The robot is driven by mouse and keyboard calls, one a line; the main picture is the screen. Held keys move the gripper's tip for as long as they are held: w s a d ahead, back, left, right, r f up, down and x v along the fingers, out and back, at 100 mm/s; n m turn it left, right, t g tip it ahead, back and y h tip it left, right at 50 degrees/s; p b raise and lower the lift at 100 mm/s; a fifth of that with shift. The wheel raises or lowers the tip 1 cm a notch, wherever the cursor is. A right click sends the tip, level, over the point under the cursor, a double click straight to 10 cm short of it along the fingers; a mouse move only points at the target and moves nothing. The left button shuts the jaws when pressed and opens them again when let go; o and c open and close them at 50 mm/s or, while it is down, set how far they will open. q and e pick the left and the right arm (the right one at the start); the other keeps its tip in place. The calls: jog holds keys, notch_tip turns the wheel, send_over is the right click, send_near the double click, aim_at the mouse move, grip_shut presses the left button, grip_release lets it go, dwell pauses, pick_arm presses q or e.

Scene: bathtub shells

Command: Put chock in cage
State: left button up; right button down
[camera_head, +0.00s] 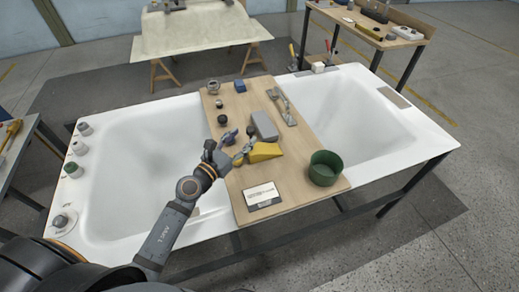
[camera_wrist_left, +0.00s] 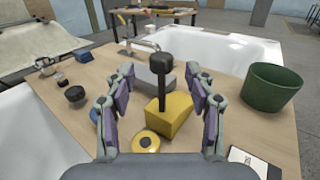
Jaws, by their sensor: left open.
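A yellow wedge-shaped chock (camera_head: 264,152) lies on the wooden board across the tub; it also shows in the left wrist view (camera_wrist_left: 176,116). A black-headed upright stick (camera_wrist_left: 161,68) rises in front of or from it; I cannot tell if they are joined. My left gripper (camera_head: 238,147) is open, its fingers apart on either side of the stick and chock in the left wrist view (camera_wrist_left: 161,100). No contact is visible. A green round open container (camera_head: 325,168) stands right of the chock, also in the left wrist view (camera_wrist_left: 270,88). I cannot tell whether it is the cage. My right gripper is out of view.
A grey block (camera_head: 264,125) sits just behind the chock. A yellow disc (camera_wrist_left: 146,141) lies near it. A framed card (camera_head: 262,195) is at the board's front. Dark knobs (camera_head: 221,119) stand at left. White tub hollows (camera_head: 345,115) flank the board (camera_head: 292,187).

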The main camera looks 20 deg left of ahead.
aim_at(248, 132)
pick_arm(q)
jog(key=shift+w+d+r, duration=0.2)
jog(key=shift+w, duration=0.2)
jog(key=p+x, duration=0.1)
jog(key=x, duration=0.3)
jog(key=shift+w+d, duration=0.15)
jog(key=shift+w, duration=0.05)
jog(key=shift+s, duration=0.1)
jog(key=shift+c, duration=0.8)
grip_shut()
